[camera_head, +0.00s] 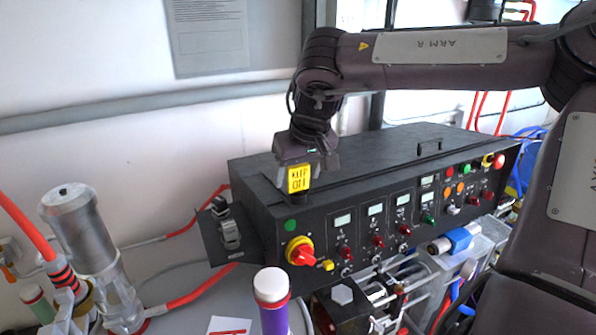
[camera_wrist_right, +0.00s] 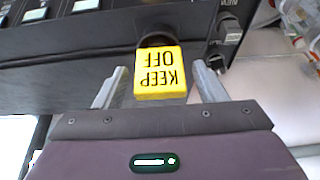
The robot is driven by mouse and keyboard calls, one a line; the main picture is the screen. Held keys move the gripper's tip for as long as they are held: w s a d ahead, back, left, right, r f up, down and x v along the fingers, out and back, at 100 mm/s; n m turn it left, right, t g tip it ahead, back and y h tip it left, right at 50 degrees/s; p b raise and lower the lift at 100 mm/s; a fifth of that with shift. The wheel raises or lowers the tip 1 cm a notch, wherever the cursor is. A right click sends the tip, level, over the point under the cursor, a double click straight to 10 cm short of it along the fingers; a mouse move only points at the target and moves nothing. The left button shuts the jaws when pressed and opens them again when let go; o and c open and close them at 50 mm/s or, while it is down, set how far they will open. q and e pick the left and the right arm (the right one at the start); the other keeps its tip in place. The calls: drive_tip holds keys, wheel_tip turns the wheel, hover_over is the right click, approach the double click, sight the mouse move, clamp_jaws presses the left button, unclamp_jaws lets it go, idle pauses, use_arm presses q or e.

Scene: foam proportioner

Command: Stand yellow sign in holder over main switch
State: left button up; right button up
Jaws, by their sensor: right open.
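The yellow sign (camera_head: 299,178), lettered "KEEP OFF", stands upright at the top front edge of the black control box, above the red and yellow main switch (camera_head: 300,251). A dark round holder (camera_head: 300,194) shows at its foot. My right gripper (camera_head: 307,165) is just behind and above the sign. In the right wrist view the sign (camera_wrist_right: 160,72) sits between the two spread fingers of my right gripper (camera_wrist_right: 158,90), with a gap on each side. The lettering is upside down there. My left gripper is out of view.
The black control box (camera_head: 400,160) carries meters, knobs and lamps on its front. A purple cylinder with a white cap (camera_head: 272,300) stands in front of it. A metal cylinder (camera_head: 85,235) with red hoses is at the left. The box top is mostly clear.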

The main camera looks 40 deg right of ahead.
drive_tip(key=b+v, duration=0.3)
drive_tip(key=v, duration=0.9)
drive_tip(key=shift+b, duration=0.3)
